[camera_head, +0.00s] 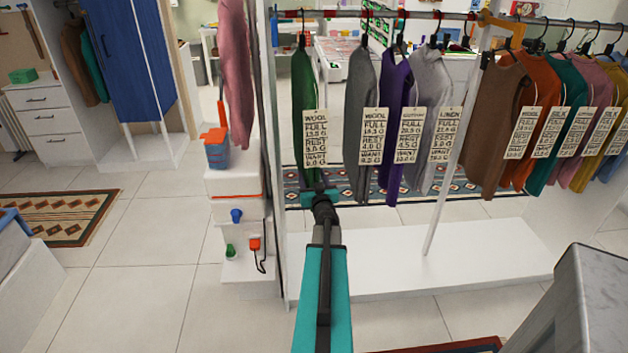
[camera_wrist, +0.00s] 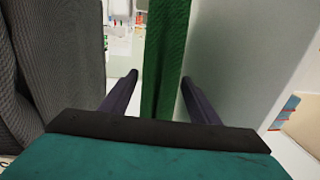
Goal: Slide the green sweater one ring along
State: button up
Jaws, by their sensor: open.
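The green sweater (camera_head: 304,90) hangs from the wardrobe rail (camera_head: 400,15) at the far left, with a paper tag (camera_head: 315,135) on its front. My gripper (camera_head: 320,193) is at the lower part of this sweater. In the wrist view my gripper (camera_wrist: 159,88) is open, and the green sweater (camera_wrist: 166,50) shows edge-on between the two fingers, nearer the right one. I cannot tell whether a finger touches it. A grey sweater (camera_head: 360,95) hangs to its right; it fills the left of the wrist view (camera_wrist: 60,60). The rings on the rail are too small to make out.
A purple sweater (camera_head: 395,100), a light grey one (camera_head: 430,90) and a brown one (camera_head: 497,115) hang farther right. The wardrobe's side panel (camera_wrist: 240,60) stands close beside the right finger. The white wardrobe base (camera_head: 400,265) below is clear.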

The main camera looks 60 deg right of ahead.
jog(key=shift+x, duration=1.35)
grip_shut()
jog(key=shift+w+a+b, duration=0.5)
jog(key=shift+w+b, duration=0.1)
jog(key=shift+w, duration=0.1)
jog(key=shift+w+a+b, duration=0.5)
jog(key=shift+w+b, duration=0.05)
jog(key=shift+w, duration=0.2)
jog(key=shift+c, duration=0.2)
grip_release()
